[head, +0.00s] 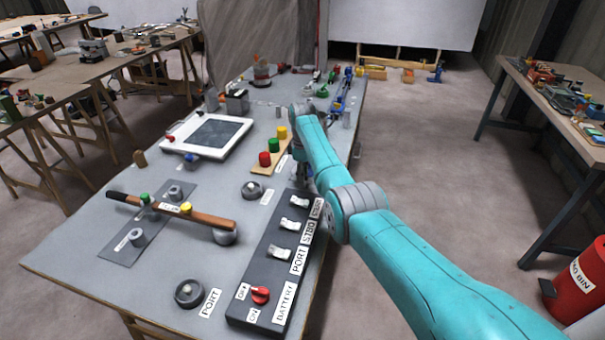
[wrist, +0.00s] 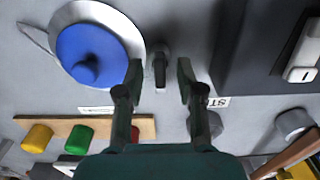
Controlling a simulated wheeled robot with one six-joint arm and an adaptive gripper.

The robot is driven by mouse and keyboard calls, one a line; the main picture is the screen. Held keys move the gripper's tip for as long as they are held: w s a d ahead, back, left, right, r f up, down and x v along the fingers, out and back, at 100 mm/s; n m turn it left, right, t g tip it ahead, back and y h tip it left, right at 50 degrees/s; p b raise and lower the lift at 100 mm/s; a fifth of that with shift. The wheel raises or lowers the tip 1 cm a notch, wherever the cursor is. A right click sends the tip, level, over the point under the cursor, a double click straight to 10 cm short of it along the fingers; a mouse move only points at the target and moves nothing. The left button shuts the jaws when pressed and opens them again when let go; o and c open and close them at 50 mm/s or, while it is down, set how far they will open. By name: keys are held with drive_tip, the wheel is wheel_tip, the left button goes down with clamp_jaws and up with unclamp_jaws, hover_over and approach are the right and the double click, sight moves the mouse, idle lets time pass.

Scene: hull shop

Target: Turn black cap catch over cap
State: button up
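In the wrist view a blue cap (wrist: 92,52) with a raised middle sits on a round silver plate (wrist: 133,25). A short black catch (wrist: 159,62) stands just right of the plate, lying along the picture's vertical and beside the cap, not over it. My gripper (wrist: 159,78) is open, with one finger on each side of the catch and a gap visible on both sides. Whether either finger touches it is not clear. In the head view my gripper (head: 302,174) is partly hidden by my arm, at the bench's right side; I cannot make out the blue cap or catch there.
A black switch panel (head: 262,275) with white switches and a red knob lies near the gripper. A wooden strip (head: 262,172) holds red, green and yellow buttons.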

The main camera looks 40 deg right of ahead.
clamp_jaws()
drive_tip(key=shift+m, duration=0.4)
drive_tip(key=m, duration=0.3)
drive_tip(key=shift+m, duration=0.4)
drive_tip(key=m, duration=1.3)
drive_tip(key=shift+m, duration=0.3)
